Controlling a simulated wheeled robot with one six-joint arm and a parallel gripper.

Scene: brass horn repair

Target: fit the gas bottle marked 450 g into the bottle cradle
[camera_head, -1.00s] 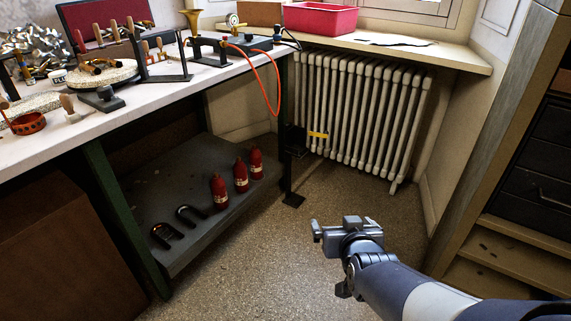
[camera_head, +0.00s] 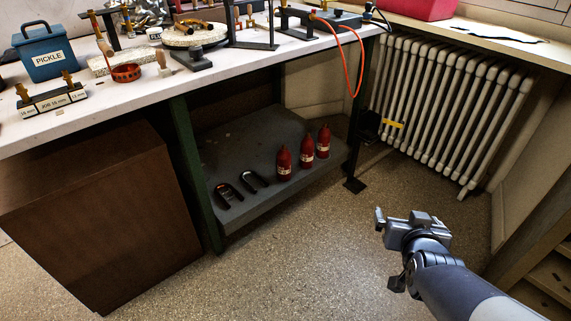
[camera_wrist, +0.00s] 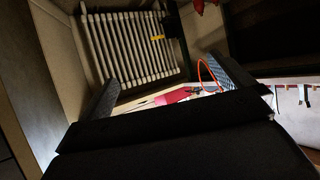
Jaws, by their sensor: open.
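Three red gas bottles stand upright in a row on the grey lower shelf (camera_head: 240,140) under the bench: left bottle (camera_head: 284,165), middle bottle (camera_head: 308,153), right bottle (camera_head: 323,143). Their pale labels are too small to read, so I cannot tell which is marked 450 g. A black bracket with a yellow strip (camera_head: 393,123) is by the bench leg; it may be the bottle cradle, but I cannot tell. My gripper (camera_head: 404,224) is open and empty over the floor, right of the bottles and apart from them. Its two fingers (camera_wrist: 160,78) show in the wrist view.
A brown box (camera_head: 90,220) stands left. A white radiator (camera_head: 450,105) is behind my gripper. An orange hose (camera_head: 357,60) hangs from the bench. The floor before the shelf is clear.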

